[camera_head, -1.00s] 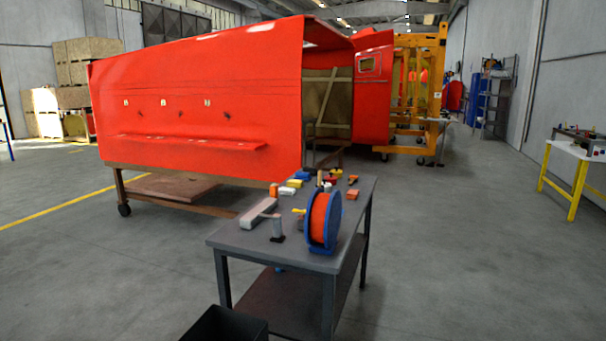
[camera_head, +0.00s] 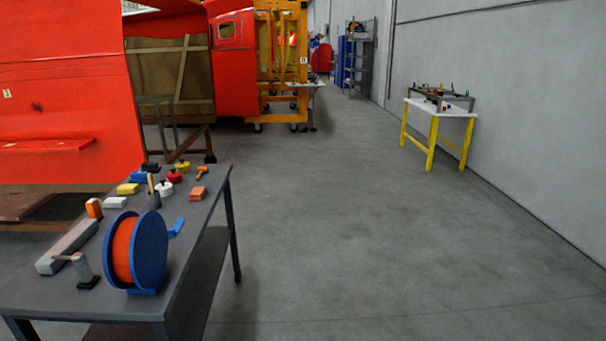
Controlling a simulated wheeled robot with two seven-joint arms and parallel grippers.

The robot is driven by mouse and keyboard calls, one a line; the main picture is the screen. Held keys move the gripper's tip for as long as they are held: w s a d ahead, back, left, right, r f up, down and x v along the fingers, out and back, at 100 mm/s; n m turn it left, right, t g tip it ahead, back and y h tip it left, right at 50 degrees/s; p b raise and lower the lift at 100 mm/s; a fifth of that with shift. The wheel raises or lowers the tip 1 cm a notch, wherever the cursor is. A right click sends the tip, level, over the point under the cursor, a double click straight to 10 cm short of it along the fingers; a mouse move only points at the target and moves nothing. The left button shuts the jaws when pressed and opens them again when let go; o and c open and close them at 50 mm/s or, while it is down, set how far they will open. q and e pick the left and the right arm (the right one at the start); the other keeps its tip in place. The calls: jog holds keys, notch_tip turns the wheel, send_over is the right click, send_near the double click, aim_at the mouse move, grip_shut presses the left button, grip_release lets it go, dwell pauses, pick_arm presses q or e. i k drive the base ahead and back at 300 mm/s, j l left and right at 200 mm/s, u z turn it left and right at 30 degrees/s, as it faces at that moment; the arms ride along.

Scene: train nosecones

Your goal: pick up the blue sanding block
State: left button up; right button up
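A small blue block (camera_head: 140,178), likely the blue sanding block, lies near the far left edge of the grey workbench (camera_head: 190,262). It is partly hidden by other small items, and its shape is hard to make out. A yellow block (camera_head: 128,188) and a white block (camera_head: 115,202) lie nearer on the same side. Another small blue piece (camera_head: 177,227) shows right of the cable reel; I cannot tell what it is. Neither of my grippers is in view.
A blue-and-orange cable reel (camera_head: 137,250) stands on the bench's near part, beside a long grey bar (camera_head: 68,247). Red, white and yellow round items stand farther back. A red nosecone (camera_head: 65,110) is behind. Open floor (camera_head: 350,220) lies right, before a yellow-legged table (camera_head: 440,115).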

aim_at(136, 177)
jog(key=i+z, duration=0.4)
jog(key=i, duration=1.35)
jog(key=i+l+u, duration=0.15)
jog(key=i+u, duration=0.2)
jog(key=i, duration=0.2)
jog(key=i+l+u, duration=0.35)
jog(key=i, duration=0.25)
jog(key=i+l+u, duration=0.35)
jog(key=i, duration=0.15)
